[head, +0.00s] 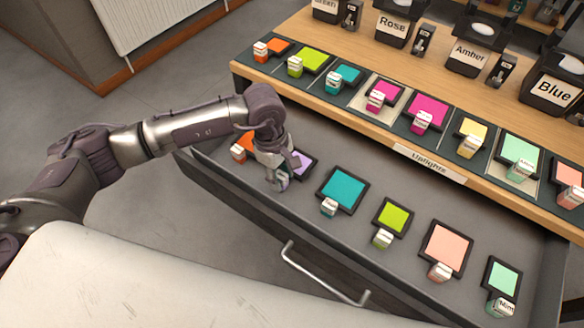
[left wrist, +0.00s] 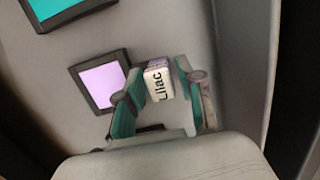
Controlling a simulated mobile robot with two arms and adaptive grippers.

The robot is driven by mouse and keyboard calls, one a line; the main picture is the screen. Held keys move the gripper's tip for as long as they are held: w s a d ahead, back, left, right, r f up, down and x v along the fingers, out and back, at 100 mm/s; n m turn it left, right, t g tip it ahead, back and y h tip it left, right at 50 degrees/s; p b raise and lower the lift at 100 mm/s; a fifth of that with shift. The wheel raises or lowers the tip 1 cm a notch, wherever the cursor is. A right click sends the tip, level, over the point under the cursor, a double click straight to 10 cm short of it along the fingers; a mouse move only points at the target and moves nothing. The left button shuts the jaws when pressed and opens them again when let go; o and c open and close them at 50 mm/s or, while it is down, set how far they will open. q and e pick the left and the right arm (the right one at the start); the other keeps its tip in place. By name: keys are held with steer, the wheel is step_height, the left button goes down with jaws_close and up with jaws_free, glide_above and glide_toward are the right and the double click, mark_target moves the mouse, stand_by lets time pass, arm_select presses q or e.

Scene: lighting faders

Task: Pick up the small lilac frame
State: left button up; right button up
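The small lilac frame (head: 302,163) has a lilac panel in a dark border and lies in the open drawer. My left gripper (head: 278,184) covers part of it in the head view. In the left wrist view the lilac panel (left wrist: 102,85) lies left of the fingers. A small white block marked "Lilac" (left wrist: 158,84) stands beside it, between the fingertips (left wrist: 160,88) of my left gripper. The fingers are very close to the block's sides; I cannot tell whether they touch it. My right gripper is not in view.
An orange frame (head: 243,143) lies left of my gripper and a teal one (head: 343,189) right of it. More coloured frames lie farther right. The wooden counter edge (head: 350,125) runs behind, and the drawer handle (head: 325,279) is in front.

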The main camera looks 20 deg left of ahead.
arm_select(q)
jaws_close()
steer(key=shift+r, duration=0.1)
